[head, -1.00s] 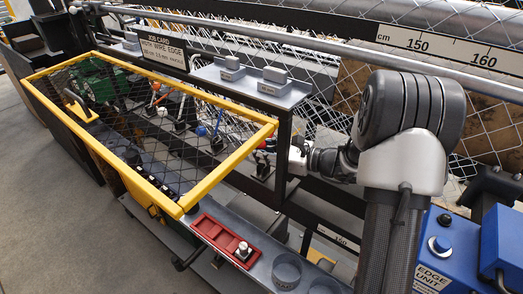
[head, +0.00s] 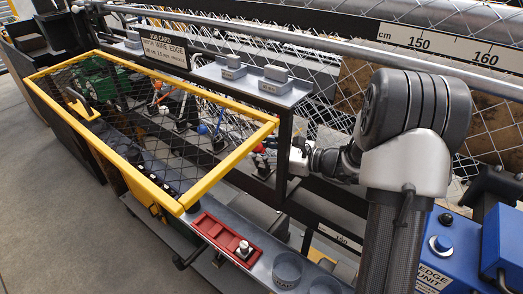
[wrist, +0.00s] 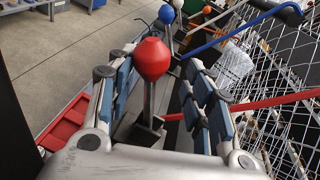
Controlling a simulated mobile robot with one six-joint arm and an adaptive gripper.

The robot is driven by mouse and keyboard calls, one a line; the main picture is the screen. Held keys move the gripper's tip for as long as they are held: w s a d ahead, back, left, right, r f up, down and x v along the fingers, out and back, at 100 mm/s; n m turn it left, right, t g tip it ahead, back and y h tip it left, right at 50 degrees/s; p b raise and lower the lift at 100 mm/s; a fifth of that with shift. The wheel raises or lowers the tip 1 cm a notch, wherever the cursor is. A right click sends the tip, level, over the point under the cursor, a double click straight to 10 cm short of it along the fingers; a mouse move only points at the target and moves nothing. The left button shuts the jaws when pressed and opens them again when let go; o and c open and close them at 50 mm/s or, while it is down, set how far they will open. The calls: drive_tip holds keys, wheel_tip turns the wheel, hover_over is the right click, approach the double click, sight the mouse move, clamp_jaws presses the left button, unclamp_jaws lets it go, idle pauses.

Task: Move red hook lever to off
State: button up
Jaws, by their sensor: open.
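The red hook lever has a red knob (wrist: 152,58) on a grey stem, standing upright between my fingers in the wrist view. A red rod (wrist: 265,103) reaches right from beside it toward the wire mesh. My gripper (wrist: 158,68) is open, with one blue-padded finger on each side of the knob and stem. I cannot tell whether either finger touches the lever. In the head view my gripper (head: 262,160) is behind the yellow guard's right end, small and partly hidden by the mesh and a dark post.
A blue knob (wrist: 166,14) and a white knob (wrist: 177,4) stand beyond the red one, with a blue rod (wrist: 240,35) at the right. A red tray (head: 225,238) lies in front.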

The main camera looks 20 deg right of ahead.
drive_tip(key=shift+r, duration=0.15)
drive_tip(key=v, duration=1.2)
